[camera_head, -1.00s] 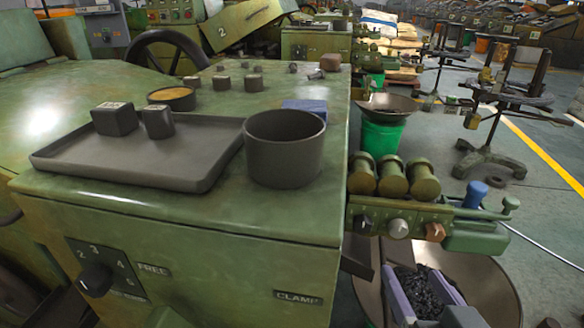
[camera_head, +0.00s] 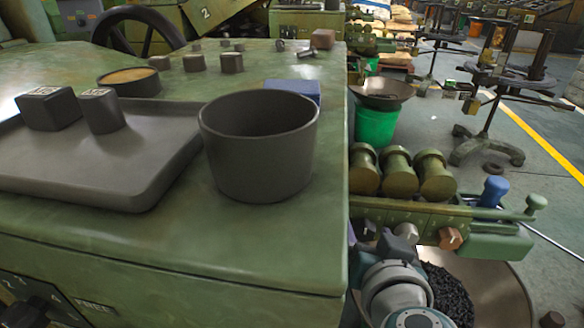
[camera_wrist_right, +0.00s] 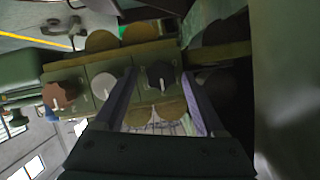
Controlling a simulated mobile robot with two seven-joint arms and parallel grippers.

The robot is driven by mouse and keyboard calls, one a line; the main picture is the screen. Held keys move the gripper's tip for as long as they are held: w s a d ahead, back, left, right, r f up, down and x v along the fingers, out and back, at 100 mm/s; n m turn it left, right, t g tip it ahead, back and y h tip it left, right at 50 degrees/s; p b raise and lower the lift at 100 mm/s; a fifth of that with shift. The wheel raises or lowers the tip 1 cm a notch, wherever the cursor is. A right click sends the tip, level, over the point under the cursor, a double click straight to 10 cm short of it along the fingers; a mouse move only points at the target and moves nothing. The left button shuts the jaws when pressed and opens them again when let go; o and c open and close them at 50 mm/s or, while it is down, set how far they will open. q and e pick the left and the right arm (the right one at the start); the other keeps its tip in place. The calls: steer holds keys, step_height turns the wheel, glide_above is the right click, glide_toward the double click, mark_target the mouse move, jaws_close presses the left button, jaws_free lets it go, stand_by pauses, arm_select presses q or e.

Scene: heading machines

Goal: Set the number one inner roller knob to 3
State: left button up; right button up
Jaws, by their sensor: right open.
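Three knobs sit in a row on the green control block under three brass rollers (camera_head: 397,172). The black knob (camera_wrist_right: 160,74) with a pale pointer shows in the right wrist view, between the fingertips of my right gripper (camera_wrist_right: 160,78). The fingers are apart on either side of it; I cannot tell whether they touch it. Beside it are the grey knob (camera_wrist_right: 103,87) and the brown knob (camera_wrist_right: 58,95). In the head view, the grey knob (camera_head: 406,232) and brown knob (camera_head: 450,238) show, while my right arm hides the black knob. Numbers by the knobs are not readable.
The green machine top carries a dark cup (camera_head: 260,160), a tray (camera_head: 100,185) and small blocks. A front dial (camera_head: 25,310) is cut off at bottom left. Right of the control block are a blue knob (camera_head: 494,190) and a green handle (camera_head: 536,203). A pan (camera_head: 490,275) lies below.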

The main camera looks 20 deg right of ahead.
steer(key=shift+w+d, duration=0.1)
steer(key=shift+w, duration=0.1)
steer(key=shift+c, duration=0.3)
jaws_close()
